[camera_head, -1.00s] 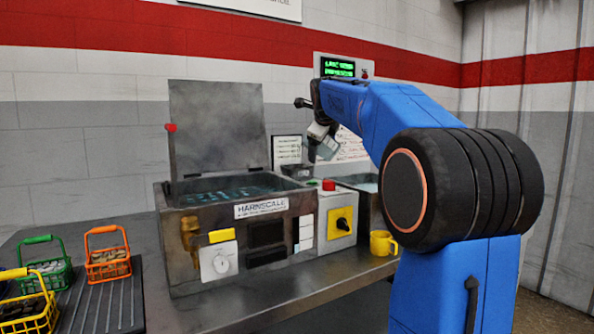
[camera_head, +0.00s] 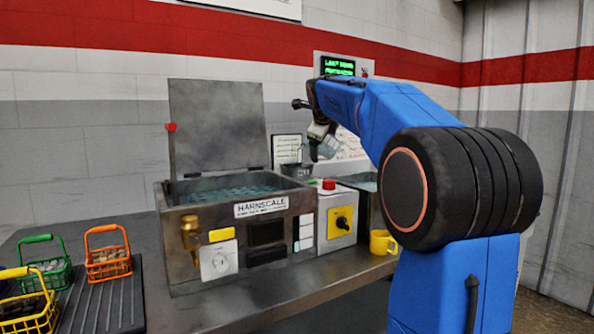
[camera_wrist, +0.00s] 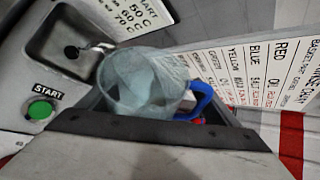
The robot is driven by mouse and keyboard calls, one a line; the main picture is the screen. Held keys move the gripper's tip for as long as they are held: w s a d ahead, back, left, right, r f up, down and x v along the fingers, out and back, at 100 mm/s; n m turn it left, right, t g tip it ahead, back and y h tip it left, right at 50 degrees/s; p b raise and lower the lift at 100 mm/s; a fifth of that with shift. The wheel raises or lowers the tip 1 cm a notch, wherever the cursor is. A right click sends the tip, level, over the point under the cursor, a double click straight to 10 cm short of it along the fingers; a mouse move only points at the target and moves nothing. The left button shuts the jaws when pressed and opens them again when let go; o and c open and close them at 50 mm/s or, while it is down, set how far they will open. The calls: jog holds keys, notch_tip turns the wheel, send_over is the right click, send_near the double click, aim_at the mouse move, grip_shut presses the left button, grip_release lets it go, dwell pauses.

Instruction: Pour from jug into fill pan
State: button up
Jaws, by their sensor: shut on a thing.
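My gripper (camera_head: 318,131) is shut on the jug, a clear, pale blue vessel (camera_head: 328,148) held in the air at the right end of the machine. In the wrist view the jug (camera_wrist: 143,82) has a blue handle (camera_wrist: 202,97) beside the dark edge of my gripper. The jug looks tilted in the head view; its liquid level cannot be told. The fill pan (camera_head: 297,170) is a small grey pan at the machine's right rear corner, left of and below the jug. In the wrist view the pan (camera_wrist: 67,42) lies up and left of the jug. No stream is clear.
The open-lidded tank (camera_head: 190,197) holds bluish liquid. Right of it are a red button and a yellow switch (camera_head: 343,220). A yellow mug (camera_head: 382,242) stands on the counter's right. Green, orange and yellow baskets (camera_head: 107,262) stand at left. A green START button (camera_wrist: 41,109) shows near the pan.

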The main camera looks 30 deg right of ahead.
jog(key=shift+s+d+r+n+h+p, duration=0.1)
jog(key=shift+d+r+n+h+p, duration=0.05)
jog(key=shift+n+h+p, duration=0.15)
dwell(0.7)
jog(key=shift+s+d, duration=0.15)
jog(key=shift+n+g+h, duration=0.3)
jog(key=shift+n+h, duration=0.1)
jog(key=shift+h, duration=0.1)
dwell(1.2)
jog(key=shift+m+t+y, duration=0.7)
jog(key=shift+m+y, duration=0.4)
jog(key=shift+y, duration=0.2)
jog(key=shift+d+m+y, duration=0.1)
jog(key=shift+m+y, duration=0.4)
jog(key=shift+y, duration=0.1)
jog(key=shift+t, duration=0.3)
